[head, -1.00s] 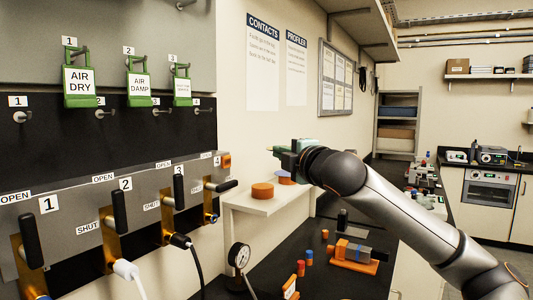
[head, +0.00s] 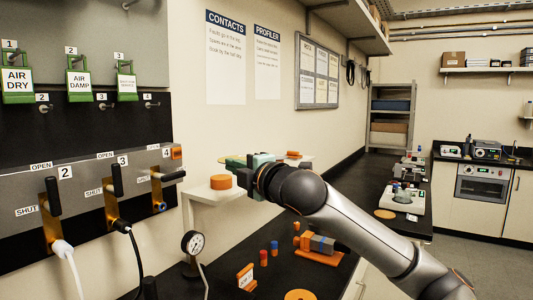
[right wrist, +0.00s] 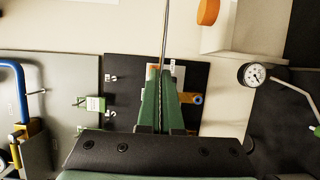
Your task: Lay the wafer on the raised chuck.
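My right gripper (head: 238,161) is held out above a white wall shelf, its arm coming in from the right. In the right wrist view its green fingers (right wrist: 160,88) are close together. A thin, edge-on strip (right wrist: 165,38) runs out from between the tips; it looks like the wafer, flat and seen from its side. In the head view a thin pale edge (head: 224,159) shows at the fingertips. I cannot tell for sure which thing is the raised chuck. A white bench instrument (head: 402,202) stands far along the counter. My left gripper is not in view.
An orange cylinder (head: 221,182) stands on the white shelf (head: 205,196) below the gripper. A dial gauge (head: 194,243), small coloured pegs and an orange-based block (head: 318,246) stand on the black bench. An orange disc (head: 384,214) lies farther back. Valve handles line the left panel.

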